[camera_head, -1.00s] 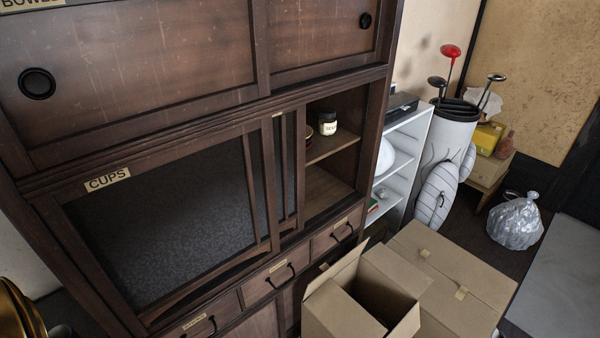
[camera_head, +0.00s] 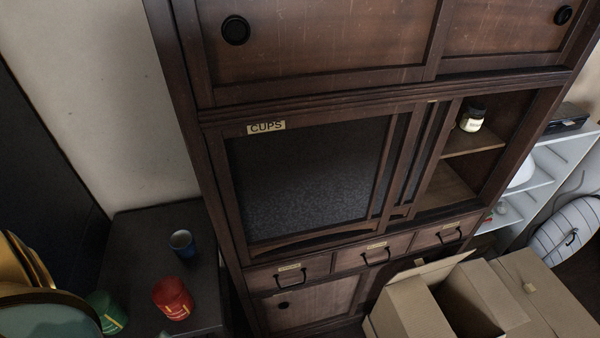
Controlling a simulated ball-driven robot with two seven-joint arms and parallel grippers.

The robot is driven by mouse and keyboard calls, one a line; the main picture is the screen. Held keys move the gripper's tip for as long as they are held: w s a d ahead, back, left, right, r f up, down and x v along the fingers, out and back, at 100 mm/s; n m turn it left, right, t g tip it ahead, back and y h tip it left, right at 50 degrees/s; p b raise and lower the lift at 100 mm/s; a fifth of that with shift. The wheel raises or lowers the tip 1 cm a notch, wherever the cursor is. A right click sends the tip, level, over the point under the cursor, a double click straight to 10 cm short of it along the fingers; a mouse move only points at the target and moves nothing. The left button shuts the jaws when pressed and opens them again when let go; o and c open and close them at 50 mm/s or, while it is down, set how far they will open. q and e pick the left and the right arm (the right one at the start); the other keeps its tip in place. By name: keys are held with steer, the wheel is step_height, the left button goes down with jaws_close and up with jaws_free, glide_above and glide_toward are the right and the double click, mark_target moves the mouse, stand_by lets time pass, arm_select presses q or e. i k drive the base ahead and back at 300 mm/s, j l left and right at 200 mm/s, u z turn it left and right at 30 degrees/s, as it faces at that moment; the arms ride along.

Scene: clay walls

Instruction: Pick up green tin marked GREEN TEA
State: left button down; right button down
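A green tin (camera_head: 109,313) stands on a dark tabletop (camera_head: 146,225) at the lower left. Its left side is partly hidden behind a gold-rimmed round object. Its lettering is too small to read. A red tin (camera_head: 173,299) with a yellowish marking is just to its right, apart from it. Neither of my grippers shows in the view.
Gold-rimmed round objects (camera_head: 28,262) fill the lower left corner. A blue cup (camera_head: 182,244) stands farther back on the dark tabletop. A wooden cabinet (camera_head: 222,222) rises beside it, and an open cardboard box (camera_head: 408,312) is at the lower right.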

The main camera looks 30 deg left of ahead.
mark_target(121, 319)
steer(key=u, duration=0.5)
steer(key=k+u, duration=0.15)
